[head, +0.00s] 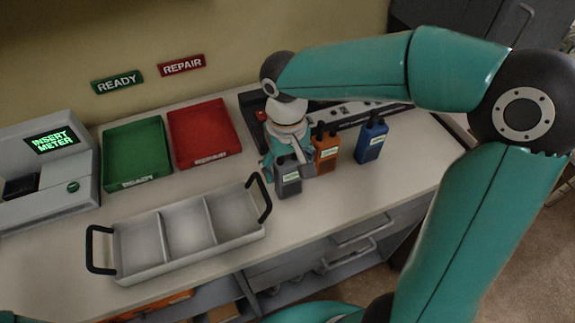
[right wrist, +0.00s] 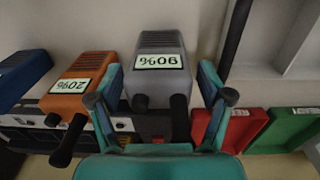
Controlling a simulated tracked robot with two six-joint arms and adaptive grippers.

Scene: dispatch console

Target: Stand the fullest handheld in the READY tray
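A grey handheld (head: 289,181) stands upright on the counter; its label reads 90% in the right wrist view (right wrist: 160,75). An orange handheld (head: 326,150) beside it reads 20% (right wrist: 78,80). A blue handheld (head: 371,140) stands farther right; its reading is not legible. The green READY tray (head: 137,157) looks empty at the back left. My right gripper (head: 289,163) is at the grey handheld, one finger on each side. Its fingers (right wrist: 162,84) look open, with slim gaps beside the grey body. My left gripper is not in view.
The red REPAIR tray (head: 203,135) adjoins the READY tray and looks empty. An empty three-compartment grey carrier (head: 163,270) with black handles lies in front. A meter (head: 50,165) showing INSERT METER stands left. A dark console (head: 345,112) lies behind the handhelds.

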